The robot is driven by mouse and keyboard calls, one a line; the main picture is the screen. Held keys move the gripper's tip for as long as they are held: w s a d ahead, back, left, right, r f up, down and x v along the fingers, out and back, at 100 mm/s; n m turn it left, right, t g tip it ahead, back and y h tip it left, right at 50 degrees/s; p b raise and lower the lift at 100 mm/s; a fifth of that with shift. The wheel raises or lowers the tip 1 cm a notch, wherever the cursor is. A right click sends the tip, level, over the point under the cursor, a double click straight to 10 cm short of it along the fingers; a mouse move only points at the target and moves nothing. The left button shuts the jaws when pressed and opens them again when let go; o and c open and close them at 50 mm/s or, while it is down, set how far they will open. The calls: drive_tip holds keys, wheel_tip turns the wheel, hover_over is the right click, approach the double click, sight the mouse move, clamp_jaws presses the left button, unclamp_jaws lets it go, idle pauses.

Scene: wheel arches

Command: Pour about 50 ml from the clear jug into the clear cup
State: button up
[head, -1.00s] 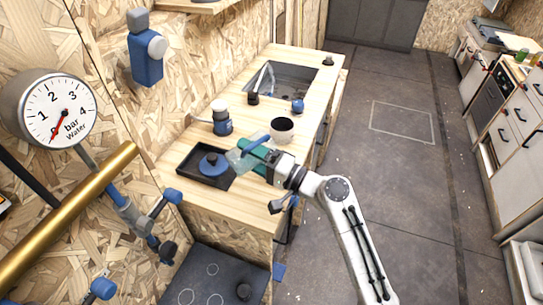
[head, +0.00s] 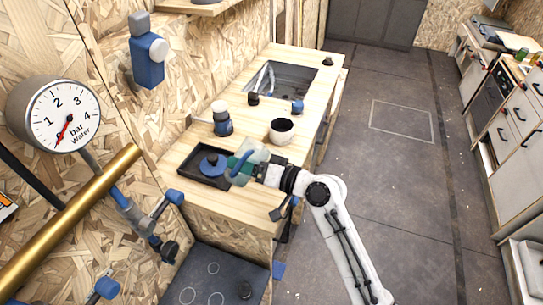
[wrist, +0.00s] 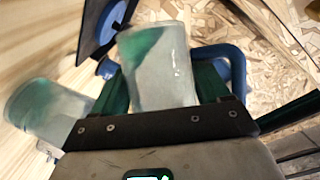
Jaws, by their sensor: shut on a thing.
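The clear jug with a blue handle (head: 243,166) is held out over the near part of the counter, at the end of my arm. My gripper (head: 258,168) is shut on it. In the wrist view the jug's clear body (wrist: 160,65) lies between the green fingers, with its handle at the right. The clear cup (wrist: 45,110) shows at the left of the wrist view, outside the fingers and close to the jug. In the head view I cannot separate the cup from the jug. No liquid stream is visible, and the liquid level cannot be told.
A black tray (head: 187,174) with a blue-lidded thing (head: 212,164) lies left of the jug. A white mug with dark inside (head: 281,130) and a blue-and-white container (head: 221,119) stand behind. The sink (head: 280,77) is farther back. A dark hob (head: 205,280) lies nearer.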

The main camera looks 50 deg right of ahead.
sight(237, 178)
drive_tip(key=shift+w+r+n+g+p, duration=0.1)
drive_tip(key=shift+r+n+g+p, duration=0.2)
drive_tip(key=shift+r+n+p, duration=0.25)
drive_tip(key=shift+n+h+p, duration=0.25)
drive_tip(key=shift+h+p, duration=0.05)
drive_tip(key=shift+p, duration=0.2)
drive_tip(key=shift+n+g+h, duration=0.3)
drive_tip(key=shift+n+g, duration=0.1)
drive_tip(key=shift+n, duration=0.3)
drive_tip(key=f, duration=0.1)
drive_tip(key=f+b, duration=0.1)
drive_tip(key=a+f+b, duration=0.1)
drive_tip(key=f, duration=0.1)
drive_tip(key=shift+w, duration=0.25)
drive_tip(key=shift+w+a+f+n+g+h, duration=0.3)
drive_tip(key=shift+a+f+n, duration=0.1)
drive_tip(key=shift+f+n, duration=0.25)
drive_tip(key=shift+a+r+p, duration=0.1)
drive_tip(key=shift+r+p, duration=0.05)
drive_tip(key=shift+p, duration=0.4)
drive_tip(key=shift+w+a+n+h+p, duration=0.15)
drive_tip(key=shift+n+h+p, duration=0.15)
drive_tip(key=shift+n, duration=0.15)
drive_tip(key=shift+w+a+r+n+g+h+p, duration=0.15)
drive_tip(key=shift+n+g+h+p, duration=0.15)
drive_tip(key=shift+p, duration=0.25)
drive_tip(key=shift+w+a+r+n+g+h+p, duration=0.1)
drive_tip(key=shift+a+n+h+p, duration=0.1)
drive_tip(key=shift+n+p, duration=0.25)
